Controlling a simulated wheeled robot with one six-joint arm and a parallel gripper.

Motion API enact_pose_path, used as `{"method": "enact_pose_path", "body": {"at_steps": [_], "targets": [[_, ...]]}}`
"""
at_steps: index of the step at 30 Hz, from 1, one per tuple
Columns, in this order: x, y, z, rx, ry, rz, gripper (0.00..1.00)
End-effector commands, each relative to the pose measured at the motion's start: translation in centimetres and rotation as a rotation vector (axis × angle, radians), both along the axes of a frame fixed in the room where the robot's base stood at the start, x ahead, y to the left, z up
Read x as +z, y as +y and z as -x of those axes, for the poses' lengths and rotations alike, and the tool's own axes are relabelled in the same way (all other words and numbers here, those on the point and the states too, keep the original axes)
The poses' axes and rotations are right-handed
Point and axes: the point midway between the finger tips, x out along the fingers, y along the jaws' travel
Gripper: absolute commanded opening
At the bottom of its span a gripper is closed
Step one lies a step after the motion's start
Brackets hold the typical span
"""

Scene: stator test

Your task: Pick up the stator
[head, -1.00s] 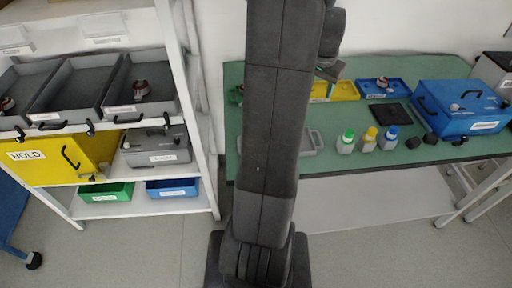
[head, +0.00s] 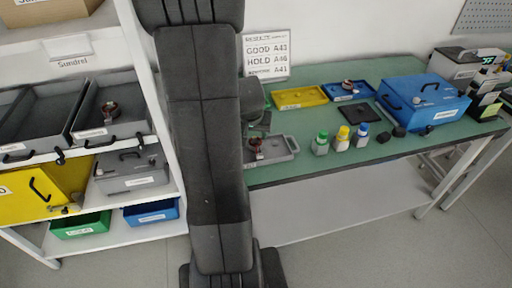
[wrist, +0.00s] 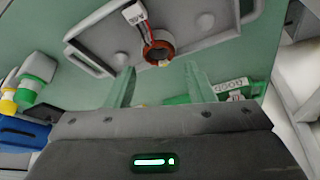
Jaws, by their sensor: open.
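A stator (head: 257,150), a copper-coloured ring with wires, sits in a grey tray (head: 284,157) on the green bench, just right of my arm. In the wrist view the stator (wrist: 158,50) has a white tag on its wires and lies in the grey tray (wrist: 100,62). My gripper (wrist: 162,82) is open and empty, its two fingers spread on either side below the ring in the picture. My arm hides part of the tray in the head view. Another stator (head: 347,85) is in a blue tray, and one more (head: 110,112) is in a grey shelf bin.
A yellow tray (head: 300,97), a black pad (head: 365,114), several capped bottles (head: 342,139) and a blue case (head: 424,104) stand on the bench (head: 398,72). A shelf rack with bins is at the left.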

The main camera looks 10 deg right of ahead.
Motion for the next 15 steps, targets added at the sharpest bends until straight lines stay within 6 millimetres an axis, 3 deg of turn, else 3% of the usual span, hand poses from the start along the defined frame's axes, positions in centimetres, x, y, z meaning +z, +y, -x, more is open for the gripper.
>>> {"method": "enact_pose_path", "body": {"at_steps": [8,15], "targets": [[-1.4,-0.2,-0.5,0.0,0.001,0.0,0.49],[-3.9,-0.7,-1.4,0.0,0.004,-0.001,0.49]]}}
